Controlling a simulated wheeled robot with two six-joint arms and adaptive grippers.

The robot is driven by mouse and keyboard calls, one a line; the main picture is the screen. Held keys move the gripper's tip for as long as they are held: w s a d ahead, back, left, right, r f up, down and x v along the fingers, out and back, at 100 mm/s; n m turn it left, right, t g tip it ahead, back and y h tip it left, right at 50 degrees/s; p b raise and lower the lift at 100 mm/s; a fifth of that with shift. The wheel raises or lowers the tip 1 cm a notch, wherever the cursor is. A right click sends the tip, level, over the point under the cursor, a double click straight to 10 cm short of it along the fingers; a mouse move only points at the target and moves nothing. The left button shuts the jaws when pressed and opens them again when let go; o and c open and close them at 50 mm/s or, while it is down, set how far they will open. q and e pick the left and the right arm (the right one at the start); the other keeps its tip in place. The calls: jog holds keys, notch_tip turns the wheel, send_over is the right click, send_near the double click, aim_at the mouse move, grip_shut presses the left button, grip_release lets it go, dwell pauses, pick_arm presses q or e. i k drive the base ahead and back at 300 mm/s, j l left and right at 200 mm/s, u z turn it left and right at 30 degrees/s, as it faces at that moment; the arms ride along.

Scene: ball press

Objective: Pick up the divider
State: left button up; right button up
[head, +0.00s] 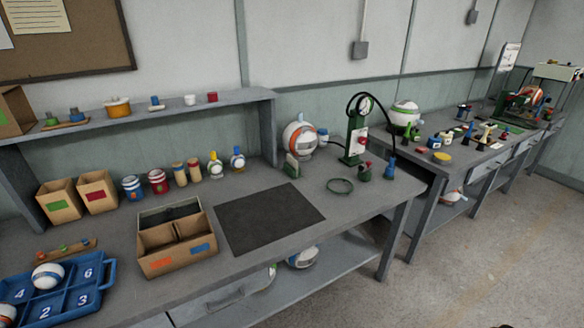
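A brown cardboard box (172,265) stands on the grey workbench (130,300), left of a dark mat. It has an orange label and a blue label on its front. An upright cardboard divider (178,232) parts its inside into two compartments. A grey-green open box (145,219) with a dark inside stands right behind it. Whether the divider is loose or fixed cannot be told. Neither of my grippers is in view.
A blue numbered tray (97,308) with white balls is at the lower left. The dark mat (268,217) is bare. Jars and bottles (180,174) line the back. A green press (355,135) and a ring (340,186) are on the right.

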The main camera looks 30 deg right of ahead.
aim_at(290, 161)
jog(key=l+u, duration=0.15)
jog(key=l, duration=0.75)
jog(key=k+l+u, duration=0.15)
jog(key=l, duration=0.7)
